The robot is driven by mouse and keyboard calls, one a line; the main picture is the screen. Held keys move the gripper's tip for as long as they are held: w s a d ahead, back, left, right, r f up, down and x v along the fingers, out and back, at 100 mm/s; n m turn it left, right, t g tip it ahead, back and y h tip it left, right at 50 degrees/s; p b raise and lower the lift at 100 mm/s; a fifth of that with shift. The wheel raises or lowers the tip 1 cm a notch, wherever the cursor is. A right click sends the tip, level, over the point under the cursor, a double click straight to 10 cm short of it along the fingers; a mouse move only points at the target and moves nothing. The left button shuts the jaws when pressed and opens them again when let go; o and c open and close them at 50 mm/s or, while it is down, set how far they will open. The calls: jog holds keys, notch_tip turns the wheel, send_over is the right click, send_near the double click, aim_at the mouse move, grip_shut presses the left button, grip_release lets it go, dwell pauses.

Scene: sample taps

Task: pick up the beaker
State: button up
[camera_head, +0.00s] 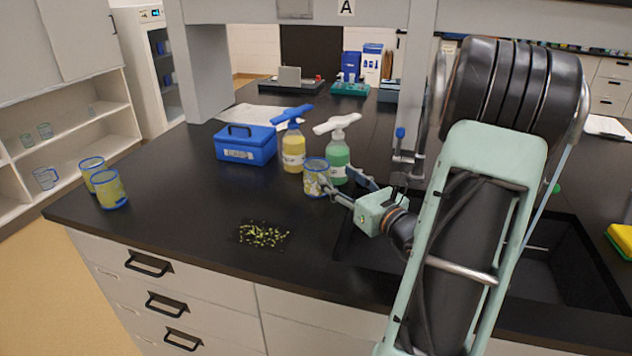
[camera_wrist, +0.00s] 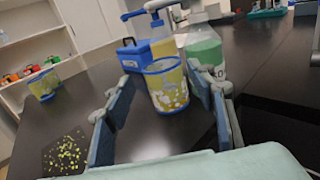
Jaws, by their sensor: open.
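A clear beaker with a blue rim and yellow patches (camera_head: 315,178) stands upright on the black bench, in front of the pump bottles. In the wrist view the beaker (camera_wrist: 167,90) shows ahead, between the fingertips. My gripper (camera_head: 343,182) is open and reaches in from the right, low over the bench. In the head view one finger overlaps the beaker's lower right side. In the wrist view the fingers (camera_wrist: 162,80) are spread on either side of it, the right one closer. I cannot tell whether either finger touches it.
A yellow bottle (camera_head: 293,150) and a green bottle (camera_head: 338,158) stand close behind the beaker. A blue box (camera_head: 245,145) is left of them. Two similar beakers (camera_head: 110,190) stand at the left edge. Yellow-green bits (camera_head: 263,235) lie in front. A sink (camera_head: 545,262) is right.

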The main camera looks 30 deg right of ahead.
aim_at(322, 194)
jog(key=f, duration=0.3)
jog(key=w+f, duration=0.1)
jog(key=f, duration=0.1)
jog(key=shift+f+b, duration=0.2)
jog(key=shift+b, duration=0.2)
jog(key=w, duration=0.6)
jog(key=shift+w, duration=0.3)
jog(key=shift+c, duration=0.4)
jog(key=c, duration=0.6)
jog(key=shift+c, duration=0.3)
jog(key=shift+r, duration=0.15)
